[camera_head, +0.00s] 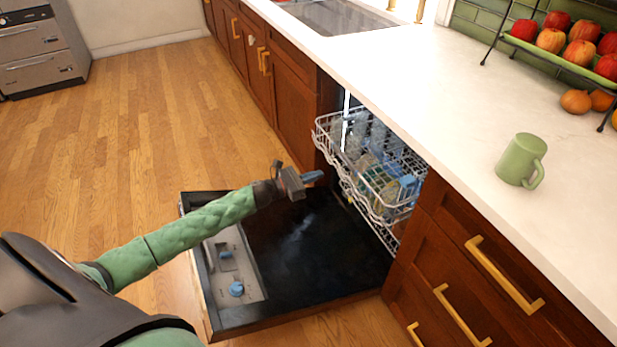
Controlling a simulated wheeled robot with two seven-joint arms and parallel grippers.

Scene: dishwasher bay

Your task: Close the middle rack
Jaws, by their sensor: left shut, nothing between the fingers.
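The dishwasher door (313,245) is folded down flat, its dark inner side up. The middle rack (369,193) is a white wire basket that sticks partly out of the dishwasher opening above the door. It holds dishes and some blue items. My left gripper (314,177) is over the open door, just left of the rack's front edge. It is shut with nothing in it. I cannot tell whether it touches the rack. My right gripper is not in view.
A white counter (440,90) runs above the dishwasher, with a green mug (519,160) and a fruit stand (567,62) on it. Wooden drawers (470,280) with gold handles stand right of the opening. Wooden floor (130,130) is free at the left.

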